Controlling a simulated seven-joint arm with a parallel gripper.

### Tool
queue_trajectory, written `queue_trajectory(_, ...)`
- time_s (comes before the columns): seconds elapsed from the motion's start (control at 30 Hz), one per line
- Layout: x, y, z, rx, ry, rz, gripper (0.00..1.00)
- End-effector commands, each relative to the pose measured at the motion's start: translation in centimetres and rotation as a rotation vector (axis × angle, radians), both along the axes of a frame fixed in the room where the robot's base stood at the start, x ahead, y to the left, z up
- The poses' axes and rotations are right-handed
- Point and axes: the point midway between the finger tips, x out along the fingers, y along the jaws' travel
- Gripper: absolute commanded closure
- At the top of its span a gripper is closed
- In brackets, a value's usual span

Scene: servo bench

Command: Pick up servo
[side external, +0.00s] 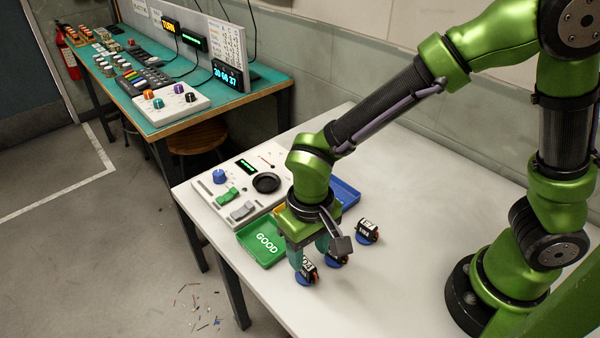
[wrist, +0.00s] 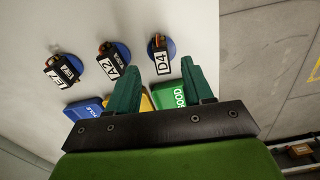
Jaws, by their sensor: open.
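Three small black servos with white labels stand on round blue bases. In the wrist view, the servo marked D4 (wrist: 160,60) is nearest the gap between my fingers, the A2 servo (wrist: 115,70) is left of it, and another servo (wrist: 63,71) is farther left. In the side view, D4 (side external: 308,271) is nearest the table's front, A2 (side external: 337,262) is partly hidden by my gripper, and the third servo (side external: 367,231) stands apart at right. My gripper (side external: 308,254) points down, open and empty, with teal fingers (wrist: 160,68) close above D4; contact cannot be told.
A green GOOD tray (side external: 250,241), a yellow tray (side external: 281,210) and a blue tray (side external: 348,196) lie behind my gripper, partly hidden. A control panel (side external: 207,198) with a blue knob and switches stands behind them. The white table (side external: 430,210) is clear at right.

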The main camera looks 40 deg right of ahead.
Motion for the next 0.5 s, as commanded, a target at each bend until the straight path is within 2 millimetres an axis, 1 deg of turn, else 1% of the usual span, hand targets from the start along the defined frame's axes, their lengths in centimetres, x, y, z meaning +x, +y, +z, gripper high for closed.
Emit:
queue_trajectory(0.17, 0.1, 0.0, -1.6, -0.003, 0.003, 0.001, 0.49)
queue_trajectory(0.33, 0.3, 0.1, -4.2, -0.004, 0.004, 0.001, 0.49)
queue_trajectory(0.4, 0.3, 0.2, -4.9, -0.002, 0.002, 0.001, 0.49)
queue_trajectory(0.5, 0.3, 0.2, -5.4, -0.001, 0.001, 0.001, 0.49)
